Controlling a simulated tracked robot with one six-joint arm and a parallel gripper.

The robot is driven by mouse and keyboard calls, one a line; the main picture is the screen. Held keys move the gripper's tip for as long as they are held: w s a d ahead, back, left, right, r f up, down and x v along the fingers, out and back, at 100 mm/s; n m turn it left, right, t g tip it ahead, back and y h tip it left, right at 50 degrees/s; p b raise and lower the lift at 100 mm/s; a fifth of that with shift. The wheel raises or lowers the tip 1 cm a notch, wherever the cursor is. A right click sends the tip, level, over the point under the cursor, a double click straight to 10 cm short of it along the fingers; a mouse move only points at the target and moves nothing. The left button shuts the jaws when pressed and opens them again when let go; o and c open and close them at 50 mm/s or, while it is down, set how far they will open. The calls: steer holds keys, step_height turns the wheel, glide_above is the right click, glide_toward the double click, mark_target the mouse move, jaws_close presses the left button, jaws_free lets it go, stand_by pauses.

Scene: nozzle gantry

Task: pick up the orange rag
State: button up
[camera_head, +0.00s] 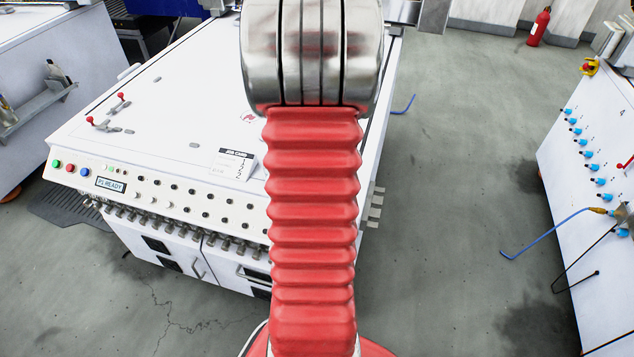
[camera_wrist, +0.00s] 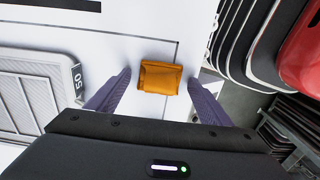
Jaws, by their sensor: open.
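The orange rag (camera_wrist: 160,78) shows in the wrist view as a small folded piece lying on a white surface with dark printed lines. My gripper (camera_wrist: 156,80) is open, with one purple-grey finger to the left of the rag and one to the right. The rag lies between the fingertips in the picture, and neither finger appears to touch it. How far the fingers are above the surface I cannot tell. In the head view my own arm fills the middle, and neither the rag nor the gripper shows.
In the wrist view a grey slatted tray (camera_wrist: 30,90) lies left, and a red and metal part fills the upper right. In the head view a white machine (camera_head: 180,85) has a control panel; another white cabinet (camera_head: 590,150) with blue fittings stands right, with open floor between.

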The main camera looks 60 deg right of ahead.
steer(key=shift+c, duration=0.5)
steer(key=c, duration=1)
